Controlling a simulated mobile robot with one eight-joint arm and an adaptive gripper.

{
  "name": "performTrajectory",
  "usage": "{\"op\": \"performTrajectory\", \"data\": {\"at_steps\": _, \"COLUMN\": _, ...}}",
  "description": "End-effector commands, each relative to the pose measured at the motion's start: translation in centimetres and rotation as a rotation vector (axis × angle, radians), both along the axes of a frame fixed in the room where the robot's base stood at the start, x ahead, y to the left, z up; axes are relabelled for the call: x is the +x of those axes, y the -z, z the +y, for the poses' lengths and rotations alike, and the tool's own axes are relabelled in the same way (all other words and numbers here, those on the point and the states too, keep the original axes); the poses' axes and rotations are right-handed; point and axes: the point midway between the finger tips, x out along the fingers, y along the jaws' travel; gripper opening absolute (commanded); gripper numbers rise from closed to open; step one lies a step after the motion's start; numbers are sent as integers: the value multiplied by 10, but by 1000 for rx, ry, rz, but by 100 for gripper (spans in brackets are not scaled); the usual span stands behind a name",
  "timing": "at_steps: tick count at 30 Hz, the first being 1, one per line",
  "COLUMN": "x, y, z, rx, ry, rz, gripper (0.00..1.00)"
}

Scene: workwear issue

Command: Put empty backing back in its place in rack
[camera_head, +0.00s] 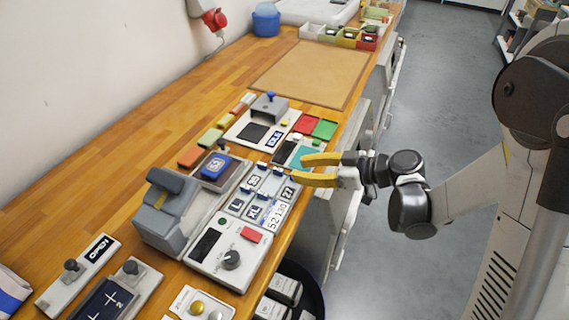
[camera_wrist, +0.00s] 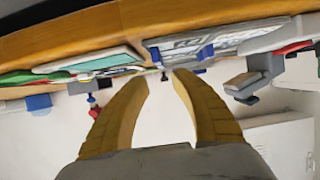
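My gripper (camera_head: 302,170) has two yellow fingers, spread apart with nothing visible between them. It hovers at the front edge of the bench, just right of the rack. It also shows in the wrist view (camera_wrist: 160,75). The rack (camera_head: 262,195) is a grey panel holding several white label plates with dark lettering and blue tabs. One plain pale plate (camera_head: 270,184) sits in its upper part, without visible lettering; I cannot tell whether this is the empty backing. In the wrist view a blue tab (camera_wrist: 205,52) and the rack edge lie beyond the fingertips.
A grey press (camera_head: 168,215) stands left of the rack, beside a blue block (camera_head: 215,166) on a tray. A control box (camera_head: 232,257) with a dark knob is in front. Red and green pads (camera_head: 315,126) lie behind. The brown mat (camera_head: 310,73) is clear.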

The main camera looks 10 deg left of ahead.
Motion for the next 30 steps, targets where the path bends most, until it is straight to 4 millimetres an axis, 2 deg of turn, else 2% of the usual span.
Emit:
{"op": "performTrajectory", "data": {"at_steps": 1, "x": -3, "y": -6, "z": -10, "rx": 1, "ry": 4, "rz": 0, "gripper": 30}}
{"op": "performTrajectory", "data": {"at_steps": 6, "x": -10, "y": -13, "z": -28, "rx": 1, "ry": 1, "rz": 0, "gripper": 30}}
{"op": "performTrajectory", "data": {"at_steps": 14, "x": -12, "y": -15, "z": -34, "rx": -3, "ry": 4, "rz": 6, "gripper": 30}}
{"op": "performTrajectory", "data": {"at_steps": 19, "x": -21, "y": -26, "z": -40, "rx": -69, "ry": 86, "rz": 117, "gripper": 30}}
{"op": "performTrajectory", "data": {"at_steps": 23, "x": -39, "y": -41, "z": -57, "rx": -171, "ry": 244, "rz": 273, "gripper": 30}}
{"op": "performTrajectory", "data": {"at_steps": 30, "x": -92, "y": -64, "z": -109, "rx": -321, "ry": 630, "rz": 473, "gripper": 30}}
